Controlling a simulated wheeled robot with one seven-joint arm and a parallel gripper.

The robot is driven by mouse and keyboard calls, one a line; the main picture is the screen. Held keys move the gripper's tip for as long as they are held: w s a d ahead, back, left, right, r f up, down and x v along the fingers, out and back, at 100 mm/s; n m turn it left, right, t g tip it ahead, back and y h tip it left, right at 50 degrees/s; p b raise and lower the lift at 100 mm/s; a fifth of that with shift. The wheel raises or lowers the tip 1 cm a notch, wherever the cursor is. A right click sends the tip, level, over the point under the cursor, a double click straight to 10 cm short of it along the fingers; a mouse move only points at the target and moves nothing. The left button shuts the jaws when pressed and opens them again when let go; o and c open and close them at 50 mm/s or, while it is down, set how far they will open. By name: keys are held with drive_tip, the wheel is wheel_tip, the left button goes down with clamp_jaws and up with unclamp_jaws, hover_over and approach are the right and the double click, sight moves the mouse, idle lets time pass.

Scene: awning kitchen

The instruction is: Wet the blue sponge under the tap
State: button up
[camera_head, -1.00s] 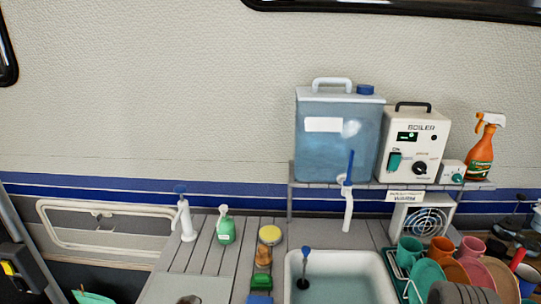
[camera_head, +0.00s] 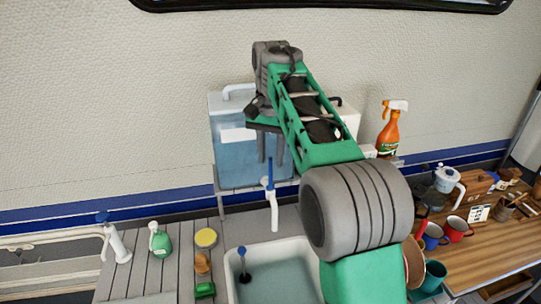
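The tap (camera_head: 273,208), white with a blue lever, hangs from the shelf over the sink (camera_head: 305,252). The blue sponge is not in view; the counter left of the sink is cut off at the bottom edge.
A yellow round sponge (camera_head: 206,237), a brown item (camera_head: 202,262) and a green sponge (camera_head: 205,290) line the sink's left side. A green soap bottle (camera_head: 160,241) and a white pump (camera_head: 115,242) stand further left. A spray bottle (camera_head: 388,133) and mugs (camera_head: 433,236) are right. My arm hides the boiler.

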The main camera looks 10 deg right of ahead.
sight(270, 186)
drive_tip(key=shift+w+r, duration=0.4)
drive_tip(key=shift+r, duration=0.1)
drive_tip(key=shift+w+m, duration=0.15)
drive_tip(key=shift+m, duration=0.15)
wheel_tip(270, 186, down, 8)
drive_tip(key=b, duration=0.3)
drive_tip(key=shift+r, duration=0.15)
clamp_jaws()
idle(0.6)
